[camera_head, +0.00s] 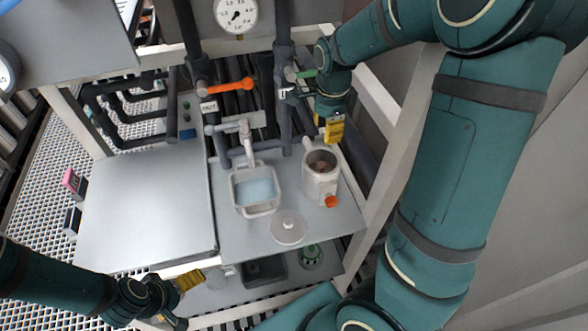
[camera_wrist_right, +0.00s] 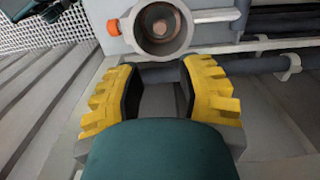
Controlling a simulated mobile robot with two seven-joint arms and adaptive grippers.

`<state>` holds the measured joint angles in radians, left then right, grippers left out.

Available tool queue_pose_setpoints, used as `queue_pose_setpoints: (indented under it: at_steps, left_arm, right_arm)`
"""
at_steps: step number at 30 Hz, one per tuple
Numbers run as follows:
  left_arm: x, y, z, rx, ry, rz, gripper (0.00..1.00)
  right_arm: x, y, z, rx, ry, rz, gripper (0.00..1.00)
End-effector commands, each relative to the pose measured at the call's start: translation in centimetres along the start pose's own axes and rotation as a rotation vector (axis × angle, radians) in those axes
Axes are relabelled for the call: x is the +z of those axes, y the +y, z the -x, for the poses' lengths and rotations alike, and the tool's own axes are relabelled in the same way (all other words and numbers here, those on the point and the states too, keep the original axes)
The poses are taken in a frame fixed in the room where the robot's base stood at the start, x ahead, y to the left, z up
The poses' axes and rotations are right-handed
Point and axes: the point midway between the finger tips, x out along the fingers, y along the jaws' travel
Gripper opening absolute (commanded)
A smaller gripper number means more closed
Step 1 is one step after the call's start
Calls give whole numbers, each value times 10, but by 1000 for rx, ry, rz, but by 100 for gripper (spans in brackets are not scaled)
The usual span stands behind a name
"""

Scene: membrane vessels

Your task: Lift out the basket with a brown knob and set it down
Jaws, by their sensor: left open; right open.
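The basket's brown knob (camera_head: 320,165) shows inside the open mouth of a pale grey vessel (camera_head: 322,187) on the metal shelf. In the right wrist view the brown knob (camera_wrist_right: 160,20) sits in the middle of the round mouth; the dark interior hides most of the basket. My right gripper (camera_head: 331,130) is open and empty, just behind the vessel's mouth in the head view. In the right wrist view its yellow fingers (camera_wrist_right: 157,70) are apart, short of the vessel's rim. My left gripper (camera_head: 192,279) is open and empty at the front edge of the bench.
A round lid (camera_head: 289,229) lies on the shelf in front of the vessel. A square basin (camera_head: 240,205) with blue liquid stands left of it under a tap. An orange handle (camera_head: 232,87) and dark pipes stand behind. The left metal top (camera_head: 145,210) is bare.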

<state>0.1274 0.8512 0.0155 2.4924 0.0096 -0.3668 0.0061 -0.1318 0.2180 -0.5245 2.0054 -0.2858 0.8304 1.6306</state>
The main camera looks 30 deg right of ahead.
Motion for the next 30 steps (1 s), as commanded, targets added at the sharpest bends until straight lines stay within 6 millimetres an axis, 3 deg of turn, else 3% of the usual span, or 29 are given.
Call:
queue_pose_setpoints:
  at_steps: [5,15,25,30]
  left_arm:
    - [1,-1,-2,0,-2,-1,100]
    - [7,-6,-16,2,-15,-5,100]
    - [10,-8,-21,2,-21,-6,100]
    - [14,-11,-29,3,-27,-8,100]
  right_arm:
    - [-8,2,1,8,7,-56,37]
    - [-8,3,-60,10,7,-55,37]
    - [-7,3,-86,8,6,-53,37]
    - [-4,5,-112,10,6,-53,37]
